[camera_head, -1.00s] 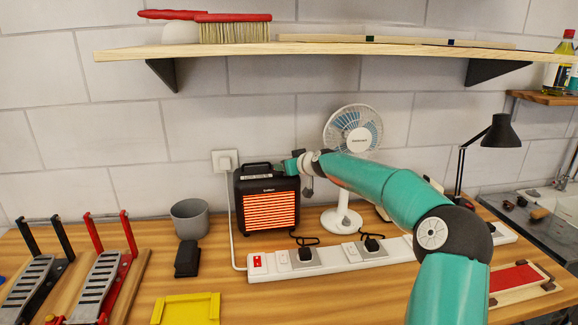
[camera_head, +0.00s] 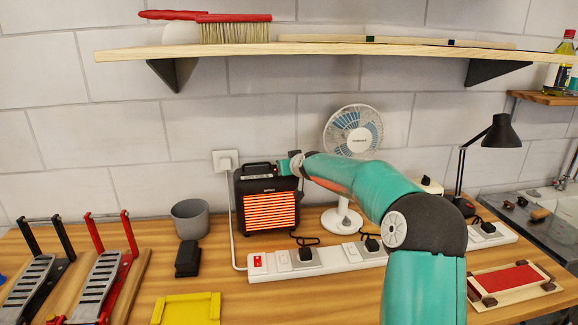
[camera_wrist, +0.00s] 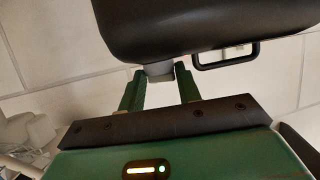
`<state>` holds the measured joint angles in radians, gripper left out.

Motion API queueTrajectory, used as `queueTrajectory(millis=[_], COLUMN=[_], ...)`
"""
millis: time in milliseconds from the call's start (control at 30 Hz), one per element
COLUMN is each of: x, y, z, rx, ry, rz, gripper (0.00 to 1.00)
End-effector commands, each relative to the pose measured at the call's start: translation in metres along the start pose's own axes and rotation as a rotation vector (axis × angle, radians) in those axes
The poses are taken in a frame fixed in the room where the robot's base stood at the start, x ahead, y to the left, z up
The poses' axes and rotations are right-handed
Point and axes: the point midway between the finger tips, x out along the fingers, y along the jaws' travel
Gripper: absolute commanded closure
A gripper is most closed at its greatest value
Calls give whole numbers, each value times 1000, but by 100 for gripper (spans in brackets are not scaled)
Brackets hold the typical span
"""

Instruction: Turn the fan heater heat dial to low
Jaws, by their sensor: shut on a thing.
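The fan heater (camera_head: 247,191) is a black box with a glowing orange grille, standing on the bench against the wall. My gripper (camera_head: 288,166) is at its upper right side in the head view. In the wrist view the heater's dark body (camera_wrist: 200,22) fills the top. A small grey knob, the heat dial (camera_wrist: 158,70), sticks out from it between the two green fingers of my gripper (camera_wrist: 160,82), which is shut on it. The dial is hidden in the head view, and its setting marks cannot be read.
A white power strip (camera_head: 330,258) with plugs lies in front of the heater. A white desk fan (camera_head: 352,135) stands just to the right, close to my arm. A grey cup (camera_head: 190,218) stands to the left. A shelf (camera_head: 320,47) hangs above.

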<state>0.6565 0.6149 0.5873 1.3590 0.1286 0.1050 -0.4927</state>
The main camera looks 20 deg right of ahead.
Motion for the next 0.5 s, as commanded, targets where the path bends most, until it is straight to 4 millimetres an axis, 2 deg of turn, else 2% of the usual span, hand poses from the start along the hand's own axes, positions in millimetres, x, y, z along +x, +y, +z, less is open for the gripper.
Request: queueTrajectory(millis=[33,500], x=[3,0], y=[-7,-3], z=[7,6], rx=[2,38], ry=[-14,-8], rz=[5,71], gripper=[89,89])
